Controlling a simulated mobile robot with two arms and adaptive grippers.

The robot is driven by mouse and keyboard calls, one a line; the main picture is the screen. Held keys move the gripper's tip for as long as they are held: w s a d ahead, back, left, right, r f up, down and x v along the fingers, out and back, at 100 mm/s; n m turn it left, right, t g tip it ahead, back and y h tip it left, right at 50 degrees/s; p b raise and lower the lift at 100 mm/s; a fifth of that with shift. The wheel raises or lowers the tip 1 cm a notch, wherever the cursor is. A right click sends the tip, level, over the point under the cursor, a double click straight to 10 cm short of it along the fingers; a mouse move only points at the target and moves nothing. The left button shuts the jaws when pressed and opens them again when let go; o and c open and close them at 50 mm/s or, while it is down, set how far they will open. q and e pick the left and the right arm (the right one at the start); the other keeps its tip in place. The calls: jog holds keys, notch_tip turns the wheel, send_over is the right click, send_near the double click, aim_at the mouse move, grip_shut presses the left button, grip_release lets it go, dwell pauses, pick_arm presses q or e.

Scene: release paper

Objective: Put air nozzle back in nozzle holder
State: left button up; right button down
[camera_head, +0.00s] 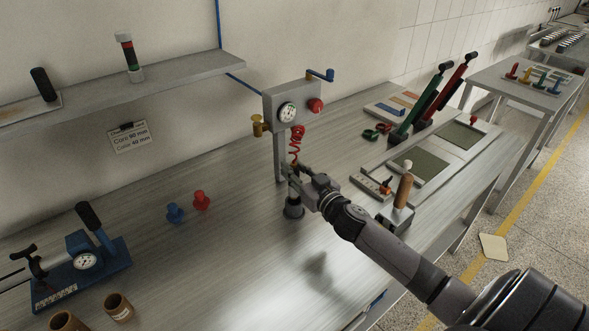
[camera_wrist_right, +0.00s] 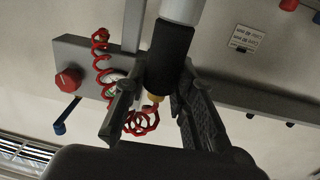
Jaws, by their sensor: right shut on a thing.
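My right gripper (camera_head: 294,178) is shut on the air nozzle, in front of the grey regulator post. In the right wrist view, the nozzle's black body (camera_wrist_right: 168,62) sits between the two fingers (camera_wrist_right: 160,108). A light grey cylindrical part extends from one end, and a brass fitting with a red coiled hose (camera_wrist_right: 140,122) is at the other. In the head view, a dark grey cylinder (camera_head: 293,209) shows directly below the gripper; I cannot tell whether it is the nozzle's lower end or a holder. My left gripper is out of view.
The grey regulator box (camera_head: 287,104) carries a gauge, a red knob and a blue handle. Blue (camera_head: 175,213) and red (camera_head: 201,200) pieces stand left on the table. A wooden-handled tool (camera_head: 403,190) and trays are close right.

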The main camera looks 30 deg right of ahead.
dwell(0.5)
jog(key=shift+f+b, duration=2.05)
jog(key=shift+f, duration=0.95)
jog(key=c, duration=1.3)
grip_release()
jog(key=shift+s+f, duration=0.1)
jog(key=s, duration=1.1)
jog(key=shift+s+d, duration=0.1)
jog(key=shift+s, duration=0.3)
